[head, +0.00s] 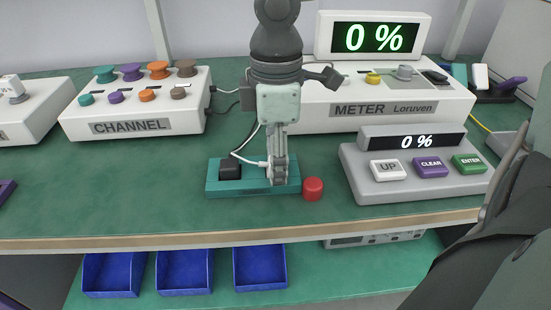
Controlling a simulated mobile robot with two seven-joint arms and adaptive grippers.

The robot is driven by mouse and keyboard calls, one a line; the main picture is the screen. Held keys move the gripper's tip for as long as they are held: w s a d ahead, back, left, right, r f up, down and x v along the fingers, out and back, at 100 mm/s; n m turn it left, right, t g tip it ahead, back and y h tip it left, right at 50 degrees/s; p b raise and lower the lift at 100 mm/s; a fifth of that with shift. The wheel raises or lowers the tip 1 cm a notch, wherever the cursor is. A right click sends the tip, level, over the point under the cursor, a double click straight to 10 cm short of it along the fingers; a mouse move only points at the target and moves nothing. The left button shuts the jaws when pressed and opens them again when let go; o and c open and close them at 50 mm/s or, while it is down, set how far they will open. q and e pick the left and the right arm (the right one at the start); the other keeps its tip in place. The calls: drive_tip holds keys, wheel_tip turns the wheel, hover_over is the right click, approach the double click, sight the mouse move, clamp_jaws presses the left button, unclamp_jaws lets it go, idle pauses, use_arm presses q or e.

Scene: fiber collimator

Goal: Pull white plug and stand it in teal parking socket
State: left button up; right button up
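A low teal block (213,186) lies near the table's front middle, with a black square piece (230,168) on its left part. A thin white cable (246,160) bends down past the black piece and runs right to the fingers of my gripper. That gripper (278,178), which I take for my right one, points straight down at the right part of the teal block. Its fingers are seen edge-on, so their opening does not show. The body of the white plug is not clearly visible; the fingers hide the cable's end. My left gripper is out of view.
A red cylinder (313,189) stands just right of the teal block. A keypad box (375,190) is further right. The METER box (440,115) and CHANNEL box (165,120) stand behind. Blue bins (185,272) sit below the front edge.

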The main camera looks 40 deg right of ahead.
drive_tip(key=shift+d, duration=0.1)
idle(0.3)
drive_tip(key=shift+w+r, duration=0.1)
drive_tip(key=shift+r, duration=0.15)
wheel_tip(320, 180, up, 12)
drive_tip(key=shift+f, duration=0.15)
